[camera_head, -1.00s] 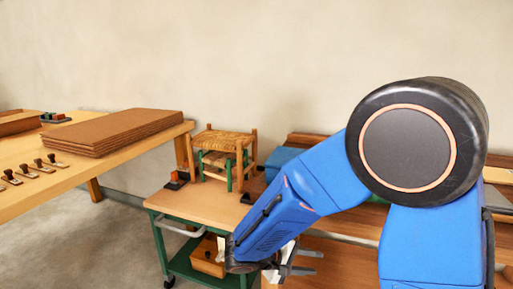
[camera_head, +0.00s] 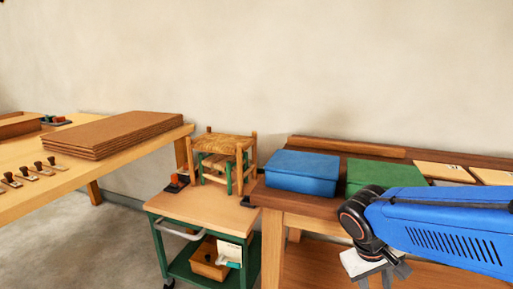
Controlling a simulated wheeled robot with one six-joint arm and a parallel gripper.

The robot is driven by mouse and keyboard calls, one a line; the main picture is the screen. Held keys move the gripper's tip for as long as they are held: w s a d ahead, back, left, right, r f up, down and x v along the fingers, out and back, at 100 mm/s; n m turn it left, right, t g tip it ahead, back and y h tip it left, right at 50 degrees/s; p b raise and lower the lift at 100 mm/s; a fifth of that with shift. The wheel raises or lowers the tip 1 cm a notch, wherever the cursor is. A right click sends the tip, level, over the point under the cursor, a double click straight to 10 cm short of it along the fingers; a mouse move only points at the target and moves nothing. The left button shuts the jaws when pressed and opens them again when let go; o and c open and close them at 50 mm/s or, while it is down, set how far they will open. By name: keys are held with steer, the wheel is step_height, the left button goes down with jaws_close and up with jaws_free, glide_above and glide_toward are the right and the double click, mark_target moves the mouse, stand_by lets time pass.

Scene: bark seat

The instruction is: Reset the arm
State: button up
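My gripper (camera_head: 376,282) is at the lower right, below the dark wrist joint at the end of my blue arm. Its grey fingers point down and look apart, with nothing seen between them. The fingertips run close to the bottom edge of the picture. A pale part shows at the wrist just above the fingers. The gripper hangs in front of the wooden bench (camera_head: 272,197), below the green box (camera_head: 384,174).
A blue box (camera_head: 302,172) sits on the bench beside the green one. A small woven-seat stool (camera_head: 226,146) stands on a green-framed cart (camera_head: 192,205). At left, a table (camera_head: 20,205) holds stacked brown sheets (camera_head: 125,133) and several stamps. Floor shows at lower left.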

steer(key=s+r+m+t+y, duration=0.1)
steer(key=s+r+t+y, duration=0.2)
steer(key=s, duration=0.3)
steer(key=shift+s+r+m+t+y, duration=0.3)
steer(key=shift+r+m+t, duration=0.1)
steer(key=shift+r, duration=0.45)
